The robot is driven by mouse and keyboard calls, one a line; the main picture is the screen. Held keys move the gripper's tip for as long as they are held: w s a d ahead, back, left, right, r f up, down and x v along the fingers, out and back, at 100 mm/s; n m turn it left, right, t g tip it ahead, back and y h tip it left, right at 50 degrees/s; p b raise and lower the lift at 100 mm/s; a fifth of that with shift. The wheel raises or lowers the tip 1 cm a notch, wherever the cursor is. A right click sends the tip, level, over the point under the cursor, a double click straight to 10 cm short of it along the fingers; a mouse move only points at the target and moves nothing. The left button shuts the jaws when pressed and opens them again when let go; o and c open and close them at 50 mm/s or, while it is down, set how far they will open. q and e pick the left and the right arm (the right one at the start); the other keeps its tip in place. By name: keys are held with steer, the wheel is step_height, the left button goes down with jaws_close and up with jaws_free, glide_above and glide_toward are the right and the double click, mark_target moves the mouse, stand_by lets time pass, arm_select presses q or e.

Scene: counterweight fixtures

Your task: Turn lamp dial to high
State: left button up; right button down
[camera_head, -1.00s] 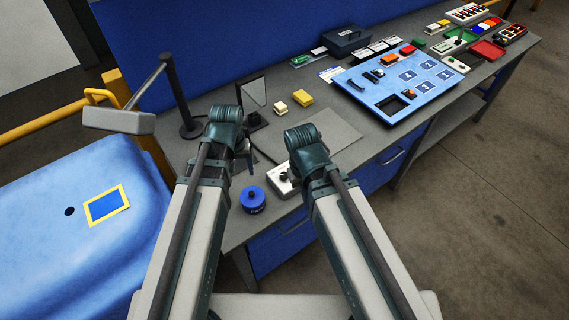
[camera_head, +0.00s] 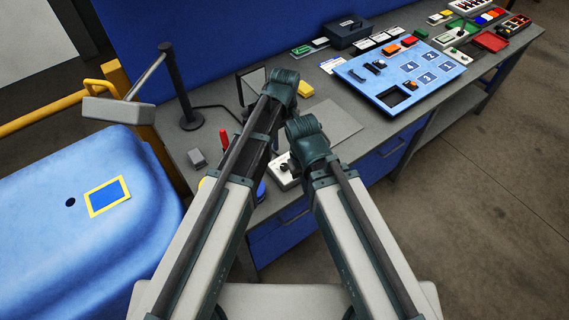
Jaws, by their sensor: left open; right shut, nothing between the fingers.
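The lamp has a dark upright post (camera_head: 179,85) on a round base and a grey head (camera_head: 118,111) hanging out to the left. A white control box (camera_head: 280,177) with a black dial (camera_head: 285,168) sits on the bench, partly covered by my arms. The dial's setting is too small to read. My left gripper (camera_head: 285,108) is open beyond the box, its fingers largely hidden by its wrist. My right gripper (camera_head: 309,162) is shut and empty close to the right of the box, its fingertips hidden. I cannot tell whether it touches the box.
A blue round container (camera_head: 261,190) is mostly hidden behind my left arm. A red-handled item (camera_head: 224,139) and a grey block (camera_head: 197,158) lie left of it. A grey mat (camera_head: 336,122) is bare on the right.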

mark_target(284, 166)
arm_select(q)
step_height(284, 166, down, 13)
steer(key=b, duration=1.3)
steer(key=shift+f, duration=0.2)
steer(key=shift+r, duration=0.1)
jaws_close()
